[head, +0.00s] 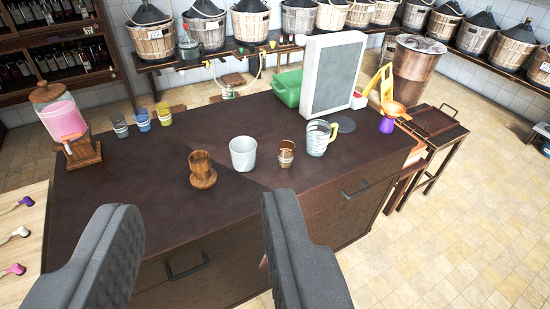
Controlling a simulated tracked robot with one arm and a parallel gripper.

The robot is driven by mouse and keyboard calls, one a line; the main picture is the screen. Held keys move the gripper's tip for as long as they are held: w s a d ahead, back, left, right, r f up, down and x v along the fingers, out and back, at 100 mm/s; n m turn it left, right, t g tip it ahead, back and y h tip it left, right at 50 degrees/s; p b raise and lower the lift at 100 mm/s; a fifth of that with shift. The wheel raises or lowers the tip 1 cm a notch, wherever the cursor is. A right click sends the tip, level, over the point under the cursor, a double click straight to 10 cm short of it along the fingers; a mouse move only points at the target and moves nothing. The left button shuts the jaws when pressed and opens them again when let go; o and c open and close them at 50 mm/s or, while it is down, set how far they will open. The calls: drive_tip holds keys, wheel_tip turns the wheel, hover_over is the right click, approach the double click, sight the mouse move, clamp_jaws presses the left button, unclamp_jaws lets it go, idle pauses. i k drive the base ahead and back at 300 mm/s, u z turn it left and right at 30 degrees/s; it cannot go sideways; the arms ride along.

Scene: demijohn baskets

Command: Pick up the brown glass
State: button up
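The small brown glass (286,154) stands upright on the dark counter (110,185), between a white cup (243,153) and a clear measuring jug (318,138). It has a pale band around it. My gripper (190,225) is open, with its two dark fingers wide apart at the bottom of the view. Nothing shows between the fingers. The brown glass is beyond the fingertips and a little right of the right one, apart from both.
A brown wooden goblet (202,170) stands left of the white cup. Grey, blue and yellow glasses (142,119) stand near a pink drink dispenser (62,120). A grey-white panel (333,72) and a green bin (287,87) stand behind. The counter's front middle is clear.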

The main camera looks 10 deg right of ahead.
sight(286, 155)
drive_tip(key=u, duration=0.1)
drive_tip(key=i, duration=1)
drive_tip(key=z, duration=0.1)
